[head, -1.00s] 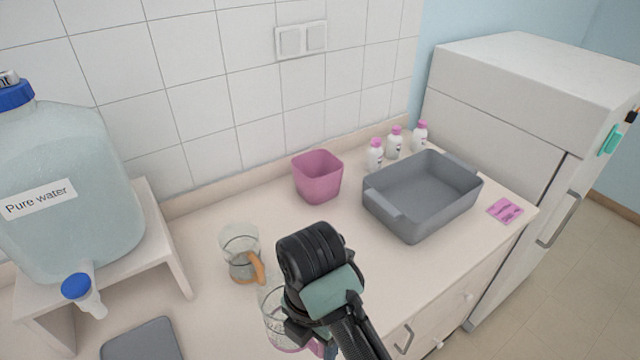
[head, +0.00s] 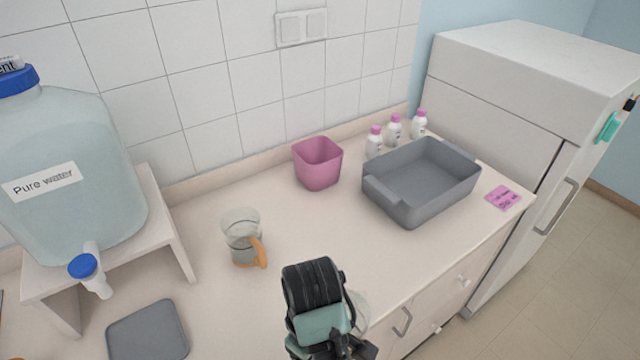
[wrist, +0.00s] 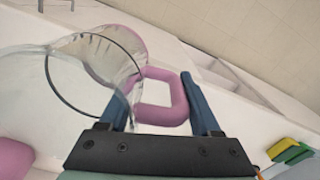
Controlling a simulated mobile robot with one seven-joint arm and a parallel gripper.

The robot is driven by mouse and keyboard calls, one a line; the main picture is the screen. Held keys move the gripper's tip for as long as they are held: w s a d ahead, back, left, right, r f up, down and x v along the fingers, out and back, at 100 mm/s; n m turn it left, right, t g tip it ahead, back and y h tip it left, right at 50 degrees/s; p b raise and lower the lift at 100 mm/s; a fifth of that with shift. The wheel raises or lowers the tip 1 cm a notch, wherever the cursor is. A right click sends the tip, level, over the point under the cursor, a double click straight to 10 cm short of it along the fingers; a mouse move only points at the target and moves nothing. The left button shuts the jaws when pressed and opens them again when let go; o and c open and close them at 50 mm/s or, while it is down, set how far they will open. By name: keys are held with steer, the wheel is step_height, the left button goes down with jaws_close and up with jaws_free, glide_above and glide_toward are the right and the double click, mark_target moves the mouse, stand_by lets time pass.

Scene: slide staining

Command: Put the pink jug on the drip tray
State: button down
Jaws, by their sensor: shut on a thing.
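The pink jug is clear glass with a pink base and a pink handle; it shows tilted in the wrist view (wrist: 100,60). My gripper (wrist: 163,98) is shut on its pink handle, one finger on each side. In the head view my gripper hides most of the jug; only a bit of glass (head: 359,305) shows at its right. The drip tray (head: 147,332) is a flat grey plate on the counter at the lower left, apart from my gripper. Nothing lies on its visible part.
A jug with an orange handle (head: 241,235) stands between my gripper and the wall. The pure water tank (head: 75,170) sits on a stand, its tap near the tray. A pink bin (head: 317,163), a grey basin (head: 400,200) and white bottles (head: 394,130) stand farther right.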

steer(key=s+f+m, duration=0.1)
steer(key=m, duration=0.2)
steer(key=s+f+m, duration=0.1)
steer(key=m, duration=0.3)
steer(key=s+d+f+m, duration=0.1)
steer(key=f+m, duration=0.1)
steer(key=m, duration=0.1)
steer(key=shift+s, duration=0.25)
steer(key=shift+w+a, duration=0.1)
stand_by(0.5)
